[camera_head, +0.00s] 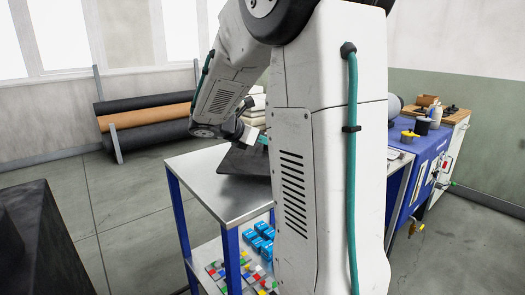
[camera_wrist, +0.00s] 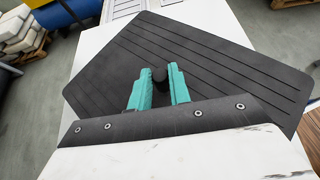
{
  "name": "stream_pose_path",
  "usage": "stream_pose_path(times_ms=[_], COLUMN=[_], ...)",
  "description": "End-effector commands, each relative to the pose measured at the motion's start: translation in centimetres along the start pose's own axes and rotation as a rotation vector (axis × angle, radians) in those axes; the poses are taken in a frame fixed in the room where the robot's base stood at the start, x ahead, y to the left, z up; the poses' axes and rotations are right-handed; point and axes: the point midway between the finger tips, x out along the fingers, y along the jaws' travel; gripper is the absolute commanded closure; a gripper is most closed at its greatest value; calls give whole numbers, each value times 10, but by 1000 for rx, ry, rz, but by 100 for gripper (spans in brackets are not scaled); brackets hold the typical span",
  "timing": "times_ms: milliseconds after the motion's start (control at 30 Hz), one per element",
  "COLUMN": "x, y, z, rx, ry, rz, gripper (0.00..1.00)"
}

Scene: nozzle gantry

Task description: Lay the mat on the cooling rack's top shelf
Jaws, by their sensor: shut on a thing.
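The mat (camera_wrist: 225,75) is a black, ribbed sheet filling the middle of the wrist view, with a dark round knob (camera_wrist: 160,74) on it. My gripper (camera_wrist: 158,88) has its teal fingers on either side of this knob and is shut on it. In the head view the mat (camera_head: 240,162) shows as a dark sheet at the steel-topped, blue-legged table (camera_head: 205,184); I cannot tell whether it touches the top. My arm hides much of the mat and table. I cannot identify a cooling rack for certain.
The table's lower shelf holds blue blocks (camera_head: 260,240) and small coloured pieces (camera_head: 238,274). A blue bench (camera_head: 420,160) with pots is at right. A dark block (camera_head: 40,245) stands at left; floor between is clear.

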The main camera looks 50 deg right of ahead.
Motion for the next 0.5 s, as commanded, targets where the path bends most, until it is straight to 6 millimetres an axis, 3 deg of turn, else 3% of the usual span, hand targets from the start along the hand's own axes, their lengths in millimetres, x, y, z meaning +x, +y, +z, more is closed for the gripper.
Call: stream_pose_path(times_ms=[233,500], x=[14,15], y=[0,0], z=[-26,-28], rx=[-3,1], ry=[-1,-1], rz=[-1,0], gripper=[100,100])
